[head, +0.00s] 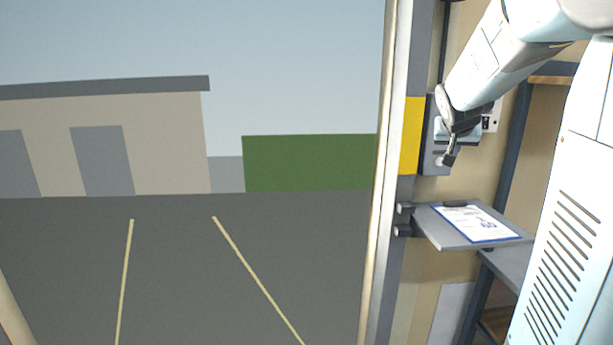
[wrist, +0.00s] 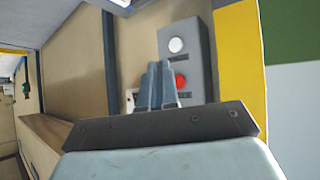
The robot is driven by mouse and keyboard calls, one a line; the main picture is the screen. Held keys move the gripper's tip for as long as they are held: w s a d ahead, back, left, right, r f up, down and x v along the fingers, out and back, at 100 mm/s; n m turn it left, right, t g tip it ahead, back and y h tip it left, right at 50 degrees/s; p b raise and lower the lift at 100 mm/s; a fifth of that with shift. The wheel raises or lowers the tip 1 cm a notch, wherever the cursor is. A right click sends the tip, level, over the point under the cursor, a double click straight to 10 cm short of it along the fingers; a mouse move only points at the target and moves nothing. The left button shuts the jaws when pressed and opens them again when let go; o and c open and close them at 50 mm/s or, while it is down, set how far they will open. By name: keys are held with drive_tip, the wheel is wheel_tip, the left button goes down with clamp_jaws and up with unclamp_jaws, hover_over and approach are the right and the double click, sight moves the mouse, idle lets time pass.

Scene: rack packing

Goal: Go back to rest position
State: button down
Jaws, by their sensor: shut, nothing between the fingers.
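My gripper (head: 450,155) is shut and empty in the head view, at the end of my raised arm on the upper right. Its two fingers (wrist: 156,86) also show pressed together in the wrist view. Beyond them is a grey control box (wrist: 200,62) with a white button (wrist: 177,45) above a red button (wrist: 181,81). The fingers cover part of the box's left side in the wrist view. In the head view the box (head: 433,158) is partly hidden behind the gripper. I cannot tell whether the fingertips touch it.
A fold-out shelf (head: 440,236) with a clipboard (head: 478,222) lies below the gripper. A yellow panel (head: 411,135) and a door frame (head: 385,200) stand left of it. A blue rack post (head: 512,150) is on the right. An open paved yard (head: 180,280) lies outside.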

drive_tip(key=s+a+f+n+g+y, duration=0.1)
drive_tip(key=s+a+f, duration=0.1)
drive_tip(key=s+a, duration=0.3)
drive_tip(key=s+a+f+n+g+y, duration=0.1)
drive_tip(key=s+a, duration=0.4)
drive_tip(key=s, duration=0.9)
drive_tip(key=s+a+f+n+g+y, duration=0.1)
drive_tip(key=s+a+f+n+y, duration=0.2)
drive_tip(key=s+a, duration=0.3)
drive_tip(key=s+f, duration=0.1)
drive_tip(key=s, duration=0.2)
drive_tip(key=shift+s+f, duration=0.2)
drive_tip(key=shift+s, duration=0.15)
